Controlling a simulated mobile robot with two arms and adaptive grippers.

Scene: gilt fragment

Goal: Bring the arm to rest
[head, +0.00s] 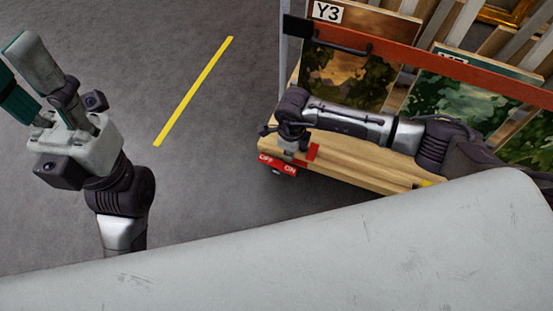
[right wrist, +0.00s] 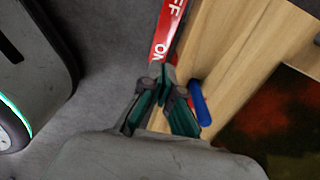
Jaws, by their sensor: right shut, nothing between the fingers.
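My right arm reaches in from the right in the head view, over the wooden base of a cart. My right gripper (head: 292,152) points down at the cart's left front corner, beside a red plate (head: 278,164) marked OFF and ON. In the right wrist view the right gripper (right wrist: 166,80) has its fingers together and empty, near the ON end of the red plate (right wrist: 166,35). I cannot tell whether the fingertips touch it.
The cart's wooden base (head: 350,168) carries framed paintings (head: 345,75), one labelled Y3, behind a red rail (head: 400,50). A blue piece (right wrist: 200,103) lies by the base's edge. A yellow line (head: 195,90) marks the open grey floor left of the cart.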

